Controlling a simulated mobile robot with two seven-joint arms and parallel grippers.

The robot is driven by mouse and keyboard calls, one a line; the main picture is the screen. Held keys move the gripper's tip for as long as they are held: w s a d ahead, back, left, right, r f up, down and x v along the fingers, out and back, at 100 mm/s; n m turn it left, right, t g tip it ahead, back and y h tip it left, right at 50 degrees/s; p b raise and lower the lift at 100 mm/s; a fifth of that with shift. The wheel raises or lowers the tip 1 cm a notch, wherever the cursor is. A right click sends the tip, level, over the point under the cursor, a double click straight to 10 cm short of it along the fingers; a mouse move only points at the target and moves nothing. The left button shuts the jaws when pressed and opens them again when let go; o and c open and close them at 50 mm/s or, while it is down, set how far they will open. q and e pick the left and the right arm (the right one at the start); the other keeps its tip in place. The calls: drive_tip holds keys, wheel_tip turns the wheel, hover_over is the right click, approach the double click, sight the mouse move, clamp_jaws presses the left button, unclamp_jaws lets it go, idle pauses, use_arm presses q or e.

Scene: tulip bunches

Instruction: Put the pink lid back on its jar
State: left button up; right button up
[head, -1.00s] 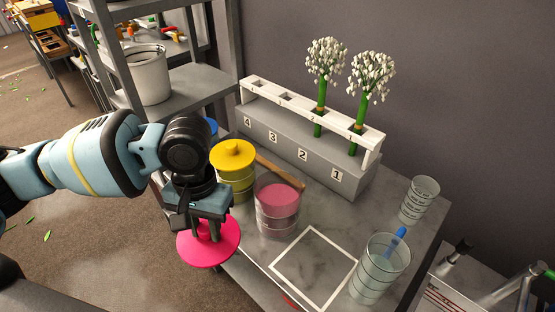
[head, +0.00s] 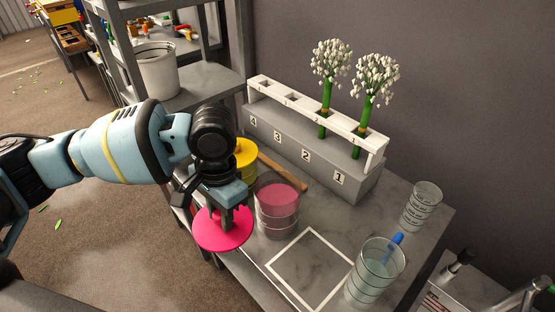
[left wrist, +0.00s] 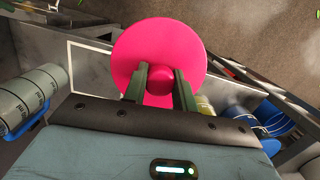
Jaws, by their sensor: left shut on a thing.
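The pink lid (head: 222,230) is a round disc with a knob, held by my left gripper (head: 229,212). In the left wrist view the two fingers of the left gripper (left wrist: 159,82) are closed on the knob of the lid (left wrist: 160,45). The open jar with pink contents (head: 278,212) stands on the grey table, just right of the lid. The lid is apart from the jar, at about the height of its side in the picture, near the table's left edge. My right gripper is not in view.
A yellow-lidded jar (head: 245,153) stands behind my gripper. A grey numbered rack (head: 312,158) holds two white-flowered stems. Two clear beakers (head: 374,272) (head: 421,206) stand at the right. A white square outline (head: 310,268) marks bare table. A wooden stick (head: 285,174) lies before the rack.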

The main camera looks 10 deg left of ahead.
use_arm(q)
drive_tip(key=w+d+r+m+t, duration=0.1)
drive_tip(key=w+d+m, duration=0.3)
drive_tip(key=m, duration=0.9)
drive_tip(key=w+d+r+m+t, duration=0.1)
drive_tip(key=w+d+m, duration=0.3)
drive_tip(key=w+m, duration=0.6)
drive_tip(key=shift+d+r+m+t+p, duration=0.15)
drive_tip(key=shift+r+m+t+p, duration=0.3)
drive_tip(key=shift+m, duration=1.75)
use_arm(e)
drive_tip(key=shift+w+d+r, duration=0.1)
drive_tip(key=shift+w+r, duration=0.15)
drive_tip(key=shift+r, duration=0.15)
use_arm(q)
drive_tip(key=shift+w+f, duration=0.1)
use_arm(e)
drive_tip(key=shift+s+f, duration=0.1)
